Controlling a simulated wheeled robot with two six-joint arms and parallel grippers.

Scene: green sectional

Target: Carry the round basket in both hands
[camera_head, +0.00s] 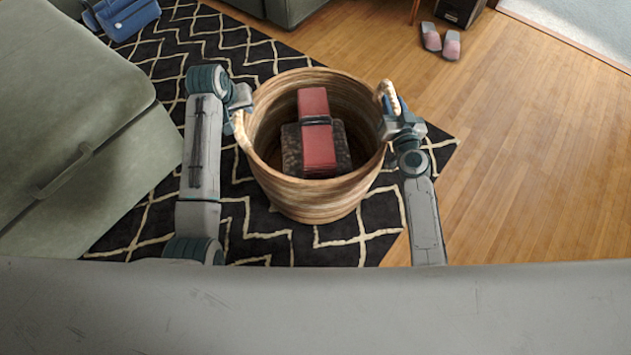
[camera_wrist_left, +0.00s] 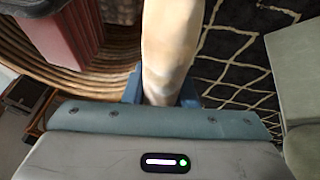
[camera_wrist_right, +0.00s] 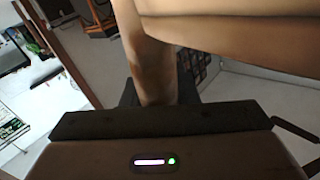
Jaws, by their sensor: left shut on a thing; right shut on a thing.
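The round woven basket (camera_head: 315,200) is in the middle of the head view, upright between my two arms. A red item with a dark band (camera_head: 317,130) lies inside it on a dark, patterned item (camera_head: 293,150). My left gripper (camera_head: 238,112) is shut on the basket's left handle; the pale handle (camera_wrist_left: 168,45) fills the middle of the left wrist view. My right gripper (camera_head: 392,108) is shut on the right handle (camera_head: 387,92), which also shows in the right wrist view (camera_wrist_right: 152,60). I cannot tell whether the basket's base touches the rug.
A green sectional (camera_head: 75,110) stands close on the left. A black rug with pale zigzag lines (camera_head: 262,225) lies beneath. Pink slippers (camera_head: 441,41) lie on the wood floor at the back right. A blue bag (camera_head: 125,17) is at the back left. The wood floor on the right (camera_head: 530,170) is clear.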

